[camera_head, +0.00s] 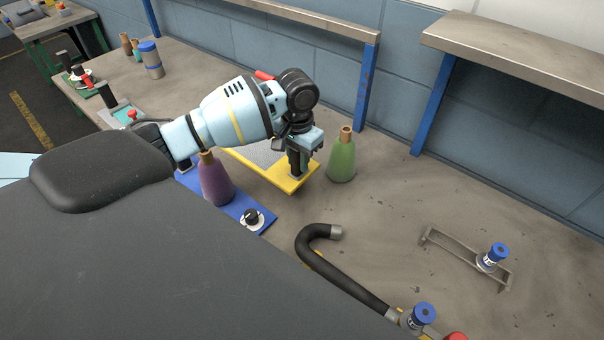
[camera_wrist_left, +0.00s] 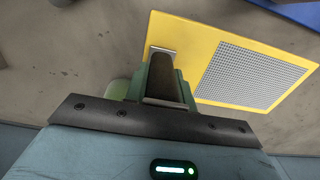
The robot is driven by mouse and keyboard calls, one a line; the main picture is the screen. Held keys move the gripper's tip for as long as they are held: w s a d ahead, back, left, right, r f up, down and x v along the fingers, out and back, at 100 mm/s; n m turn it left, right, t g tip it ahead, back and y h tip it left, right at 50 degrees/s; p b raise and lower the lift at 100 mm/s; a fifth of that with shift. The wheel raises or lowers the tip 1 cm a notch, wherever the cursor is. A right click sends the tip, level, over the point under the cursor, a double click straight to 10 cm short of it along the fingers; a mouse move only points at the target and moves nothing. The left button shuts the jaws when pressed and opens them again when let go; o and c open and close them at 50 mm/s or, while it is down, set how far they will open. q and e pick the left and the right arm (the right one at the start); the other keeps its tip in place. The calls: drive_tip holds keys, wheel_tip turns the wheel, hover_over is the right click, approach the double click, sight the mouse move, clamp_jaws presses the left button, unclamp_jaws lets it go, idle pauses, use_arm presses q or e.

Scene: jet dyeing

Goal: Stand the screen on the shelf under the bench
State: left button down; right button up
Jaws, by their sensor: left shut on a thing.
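The screen is a flat yellow frame (camera_head: 292,184) with a grey mesh panel, partly hidden by my arm in the head view. In the left wrist view the screen's yellow frame (camera_wrist_left: 200,45) and mesh (camera_wrist_left: 250,75) lie beyond my fingers. My left gripper (camera_head: 298,172) points down over the frame's near-right end and is shut on the screen. Its dark fingers also show in the left wrist view (camera_wrist_left: 165,80). I cannot tell whether the screen touches the grey surface below. The shelf under the bench cannot be made out with certainty. My right gripper is not in view.
A green cone (camera_head: 342,160) stands close right of the screen, and a purple cone (camera_head: 215,180) stands left of it by a blue plate (camera_head: 235,206). A black hose (camera_head: 340,275) lies in front. Raised steel ledges (camera_head: 520,52) on blue legs line the wall.

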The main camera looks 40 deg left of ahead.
sight(298, 173)
use_arm(q)
drive_tip(key=shift+f, duration=2.55)
drive_tip(key=c, duration=1.2)
unclamp_jaws()
drive_tip(key=shift+o, duration=0.2)
